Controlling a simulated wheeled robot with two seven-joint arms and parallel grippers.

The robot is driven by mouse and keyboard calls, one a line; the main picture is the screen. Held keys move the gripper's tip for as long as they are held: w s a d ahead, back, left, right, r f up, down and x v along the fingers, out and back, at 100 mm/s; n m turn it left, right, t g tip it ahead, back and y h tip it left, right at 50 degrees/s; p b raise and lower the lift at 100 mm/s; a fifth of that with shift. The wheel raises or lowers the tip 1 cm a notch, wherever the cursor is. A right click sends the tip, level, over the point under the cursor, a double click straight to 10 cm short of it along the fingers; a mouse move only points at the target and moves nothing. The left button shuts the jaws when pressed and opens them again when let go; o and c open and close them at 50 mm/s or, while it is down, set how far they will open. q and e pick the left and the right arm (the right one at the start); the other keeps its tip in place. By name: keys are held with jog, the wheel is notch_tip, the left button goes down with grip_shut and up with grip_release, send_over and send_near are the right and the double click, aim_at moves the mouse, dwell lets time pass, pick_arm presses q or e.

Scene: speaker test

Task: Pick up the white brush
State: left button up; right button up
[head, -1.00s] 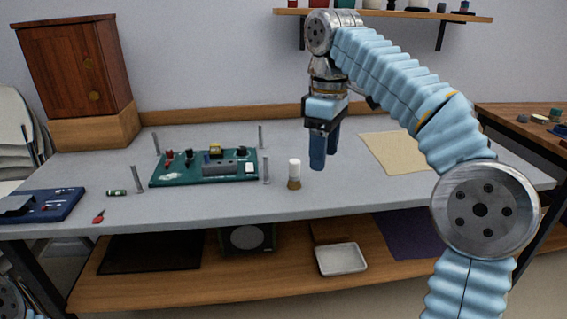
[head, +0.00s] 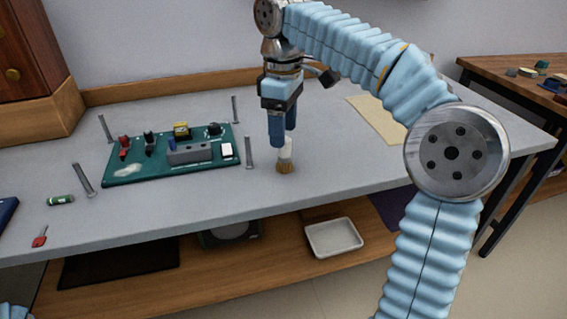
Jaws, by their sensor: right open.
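The white brush (head: 285,166) stands upright on the grey bench with its tan bristles down, right of the green circuit board. Its white handle shows just under and beside the fingers, and its top is hidden by them. My right gripper (head: 284,138) points down at the brush with its blue fingers open, the tips at the height of the handle. I cannot tell whether the fingers touch it. My left gripper is out of view.
The green board (head: 172,160) with parts on it lies left of the brush, among several upright metal posts. One post (head: 249,152) stands close to the left of the gripper. A tan sheet (head: 385,119) lies to the right. The bench in front of the brush is clear.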

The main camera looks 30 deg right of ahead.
aim_at(284, 154)
notch_tip(284, 154, down, 6)
jog(key=shift+d+r+b, duration=0.15)
jog(key=shift+b, duration=0.55)
grip_shut()
